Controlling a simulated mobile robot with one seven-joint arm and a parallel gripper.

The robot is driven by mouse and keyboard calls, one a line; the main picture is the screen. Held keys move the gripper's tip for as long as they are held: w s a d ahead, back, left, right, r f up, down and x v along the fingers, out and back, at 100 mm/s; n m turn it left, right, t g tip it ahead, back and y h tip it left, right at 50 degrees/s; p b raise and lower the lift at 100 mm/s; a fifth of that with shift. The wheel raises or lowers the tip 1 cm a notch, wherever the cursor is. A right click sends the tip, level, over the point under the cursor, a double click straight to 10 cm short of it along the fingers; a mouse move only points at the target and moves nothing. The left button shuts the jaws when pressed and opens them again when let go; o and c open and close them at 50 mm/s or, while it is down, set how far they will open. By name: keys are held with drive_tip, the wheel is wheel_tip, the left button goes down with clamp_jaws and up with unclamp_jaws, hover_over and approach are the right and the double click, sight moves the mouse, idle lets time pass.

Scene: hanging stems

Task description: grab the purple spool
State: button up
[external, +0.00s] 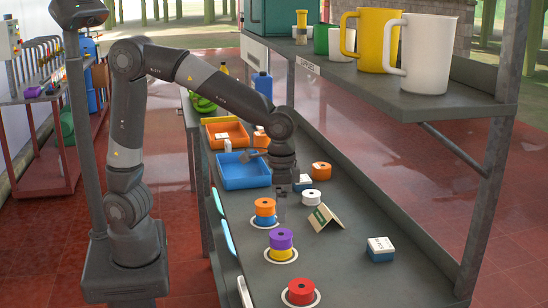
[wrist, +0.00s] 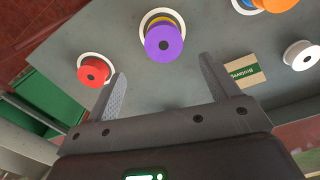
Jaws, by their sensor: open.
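The purple spool (external: 281,238) sits on top of a yellow spool (external: 281,254) in the external view, inside a white ring on the grey bench. In the wrist view the purple spool (wrist: 164,43) lies beyond my fingertips, near the top middle, and mostly covers the yellow spool (wrist: 165,17). My gripper (wrist: 161,75) is open and empty, with its two fingers spread wide. In the external view my gripper (external: 282,200) hangs above the bench, farther back than the purple spool and apart from it.
A red spool (external: 301,291) stands in front, and an orange spool on a blue one (external: 265,211) stands behind. A shelf with mugs (external: 427,95) overhangs the right side.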

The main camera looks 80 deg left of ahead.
sight(281, 234)
drive_tip(key=f, duration=0.8)
drive_tip(key=shift+w+a+f, duration=0.15)
drive_tip(key=shift+a+f, duration=0.1)
drive_tip(key=shift+c, duration=0.5)
drive_tip(key=c, duration=1)
drive_tip(key=shift+r, duration=0.15)
